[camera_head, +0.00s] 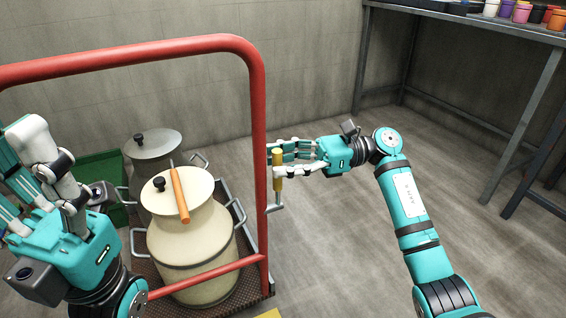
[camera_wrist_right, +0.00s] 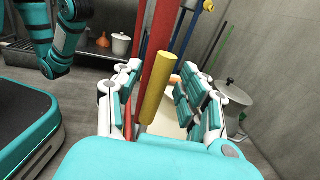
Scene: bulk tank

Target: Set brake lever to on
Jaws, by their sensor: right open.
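The brake lever (camera_head: 277,163) has a yellow grip on a grey metal rod and stands about upright beside the cart's red post. In the right wrist view its yellow grip (camera_wrist_right: 159,88) lies between the fingers. My right gripper (camera_head: 280,160) is open around the grip, with fingers on either side; I cannot tell if they touch it. Its open fingers also show in the right wrist view (camera_wrist_right: 160,100). My left gripper (camera_head: 25,165) is raised at the left of the head view, away from the lever; its finger opening is unclear.
The red cart frame (camera_head: 258,110) stands beside the lever. A cream milk can (camera_head: 190,245), with an orange stick on its lid, and a grey can (camera_head: 152,150) stand on the cart. A green crate (camera_head: 98,165) is behind. A metal table (camera_head: 480,22) stands back right. Floor on the right is clear.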

